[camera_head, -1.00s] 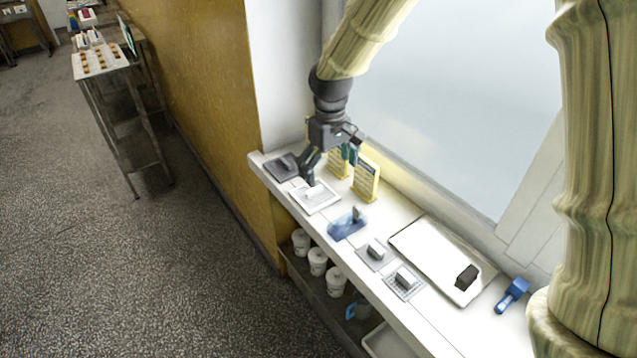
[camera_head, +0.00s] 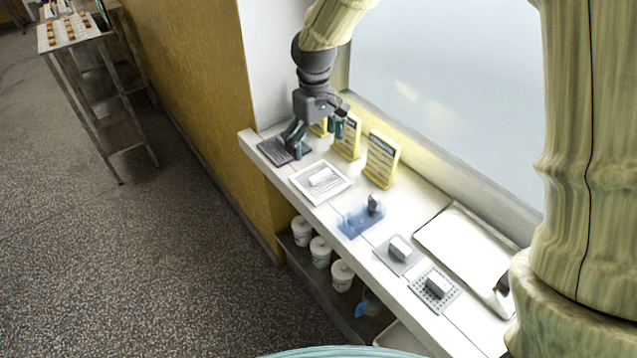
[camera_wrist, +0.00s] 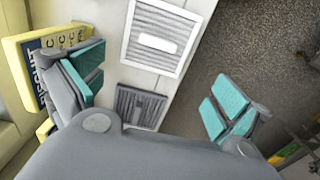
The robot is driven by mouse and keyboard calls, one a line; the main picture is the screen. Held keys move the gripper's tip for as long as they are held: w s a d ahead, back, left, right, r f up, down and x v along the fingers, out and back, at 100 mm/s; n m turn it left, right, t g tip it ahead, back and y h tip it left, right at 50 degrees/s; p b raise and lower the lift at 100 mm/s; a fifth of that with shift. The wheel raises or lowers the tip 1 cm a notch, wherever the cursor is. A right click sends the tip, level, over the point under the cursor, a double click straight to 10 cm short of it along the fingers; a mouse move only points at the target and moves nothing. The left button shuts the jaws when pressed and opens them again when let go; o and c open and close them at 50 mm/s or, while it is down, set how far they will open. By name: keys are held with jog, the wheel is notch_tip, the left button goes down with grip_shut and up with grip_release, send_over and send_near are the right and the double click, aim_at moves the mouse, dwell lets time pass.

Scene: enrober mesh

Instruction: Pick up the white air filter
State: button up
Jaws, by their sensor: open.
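The white air filter (camera_head: 320,182) is a flat, white-framed square with a raised white block in its middle. It lies on the ledge, and in the wrist view it shows at the top centre (camera_wrist: 180,58). My gripper (camera_head: 316,138) is open and empty, at the far-left end of the ledge. In the wrist view its teal-padded fingers (camera_wrist: 155,85) are wide apart, with a dark grey ribbed filter (camera_wrist: 140,106) between and below them. The dark filter (camera_head: 270,152) lies beside the white one, partly hidden by a finger in the head view.
White tubs (camera_head: 320,252) stand on the shelf below.

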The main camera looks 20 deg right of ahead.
send_over(320, 175)
jog(key=f, duration=0.4)
jog(key=shift+w+d+f+p, duration=0.15)
jog(key=shift+w+f+p, duration=0.2)
jog(key=shift+f, duration=0.05)
jog(key=shift+s+f+p, duration=0.15)
jog(key=shift+f+p, duration=0.25)
jog(key=shift+f, duration=1.05)
jog(key=shift+s+f+p, duration=0.15)
jog(key=shift+f+p, duration=0.2)
jog(key=shift+f, duration=1.05)
jog(key=shift+s, duration=0.1)
jog(key=c, duration=1.5)
jog(key=shift+c, duration=0.2)
